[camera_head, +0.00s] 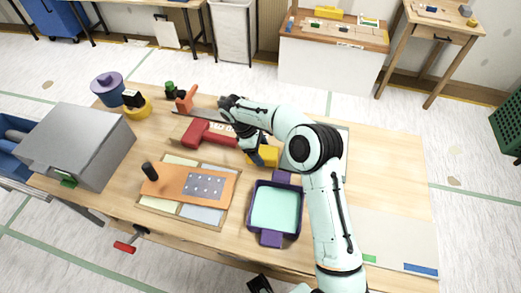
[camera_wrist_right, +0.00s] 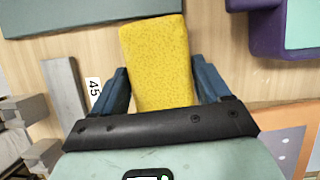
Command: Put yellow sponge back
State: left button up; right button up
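The yellow sponge (camera_head: 266,156) is near the middle of the workbench, partly hidden by my right gripper (camera_head: 256,154). In the wrist view, the yellow sponge (camera_wrist_right: 158,60) lies between the blue fingers of my right gripper (camera_wrist_right: 162,85). I cannot tell whether the sponge is clear of the bench top. A black part (camera_head: 260,284) at the bottom edge of the head view seems to be my left gripper, mostly cut off.
The purple tray (camera_head: 270,239) with a mint inside stands in front of the sponge. An orange board (camera_head: 170,186) lies left of it, with a red tool (camera_head: 205,133) behind. A grey box (camera_head: 75,140) fills the bench's left end. The right end has bare wood (camera_head: 395,175).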

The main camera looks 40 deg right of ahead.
jog(key=o, duration=0.3)
jog(key=shift+f, duration=0.1)
jog(key=p+v, duration=0.2)
jog(key=v, duration=1.1)
jog(key=shift+a, duration=0.2)
jog(key=shift+s, duration=0.15)
